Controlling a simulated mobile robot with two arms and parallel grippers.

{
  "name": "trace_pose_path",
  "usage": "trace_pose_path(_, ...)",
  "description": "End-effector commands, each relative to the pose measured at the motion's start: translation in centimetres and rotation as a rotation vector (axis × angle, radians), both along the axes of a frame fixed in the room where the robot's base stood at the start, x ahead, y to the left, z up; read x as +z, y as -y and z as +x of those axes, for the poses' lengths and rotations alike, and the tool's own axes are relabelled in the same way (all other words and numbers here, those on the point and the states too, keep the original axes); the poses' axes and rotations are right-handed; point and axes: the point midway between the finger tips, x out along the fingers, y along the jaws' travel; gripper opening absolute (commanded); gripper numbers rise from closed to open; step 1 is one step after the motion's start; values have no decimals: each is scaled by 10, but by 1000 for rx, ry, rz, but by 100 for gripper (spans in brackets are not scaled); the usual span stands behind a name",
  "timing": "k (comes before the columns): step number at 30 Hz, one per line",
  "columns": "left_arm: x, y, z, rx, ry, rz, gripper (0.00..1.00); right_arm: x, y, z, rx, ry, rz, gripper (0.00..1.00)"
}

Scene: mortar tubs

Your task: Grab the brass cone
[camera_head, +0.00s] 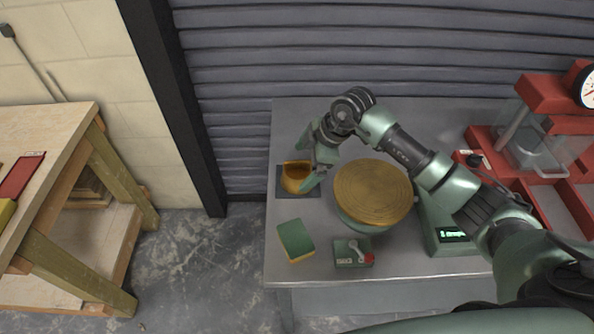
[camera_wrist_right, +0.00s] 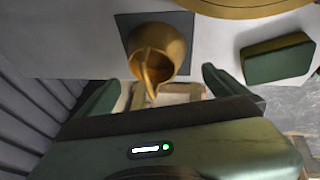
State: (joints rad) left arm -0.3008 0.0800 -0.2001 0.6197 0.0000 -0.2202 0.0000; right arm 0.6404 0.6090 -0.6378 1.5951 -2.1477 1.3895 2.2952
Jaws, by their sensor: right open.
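The brass cone (camera_head: 295,184) stands on a small dark square mat (camera_head: 284,191) at the left end of the grey table. In the right wrist view the brass cone (camera_wrist_right: 163,42) shows a rounded body with a handle-like part facing my gripper. My right gripper (camera_head: 308,162) is open at the cone, partly covering it in the head view. In the right wrist view the fingers of my right gripper (camera_wrist_right: 160,86) are spread to either side of the handle-like part, with gaps on both sides. I cannot tell whether they touch it. My left gripper is not in view.
A tub with a round brass-coloured top (camera_head: 373,192) stands right of the cone. A green and yellow sponge (camera_head: 296,240) and a small green box (camera_head: 353,252) lie in front. A corrugated wall is behind.

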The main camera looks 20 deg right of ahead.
Motion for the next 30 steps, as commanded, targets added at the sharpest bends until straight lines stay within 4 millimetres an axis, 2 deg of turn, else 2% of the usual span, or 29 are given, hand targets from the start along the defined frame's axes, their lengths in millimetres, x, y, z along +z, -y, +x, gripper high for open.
trace_pose_path(6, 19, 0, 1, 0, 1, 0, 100, -26, -13, 8, 1, -3, 1, 100)
trace_pose_path(9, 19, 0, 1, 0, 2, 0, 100, -39, -17, 11, 1, -2, 1, 100)
trace_pose_path(18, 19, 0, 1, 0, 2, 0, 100, -45, -19, 13, 2, 2, 1, 100)
trace_pose_path(20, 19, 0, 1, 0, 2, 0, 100, -45, -19, 13, 2, 2, 1, 86)
trace_pose_path(24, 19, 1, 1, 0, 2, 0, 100, -45, -18, 13, 2, 2, 1, 47)
trace_pose_path(27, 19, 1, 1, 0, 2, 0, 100, -44, -19, 14, 2, 4, 2, 22)
trace_pose_path(30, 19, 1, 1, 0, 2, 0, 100, -44, -19, 14, 2, 4, 2, 22)
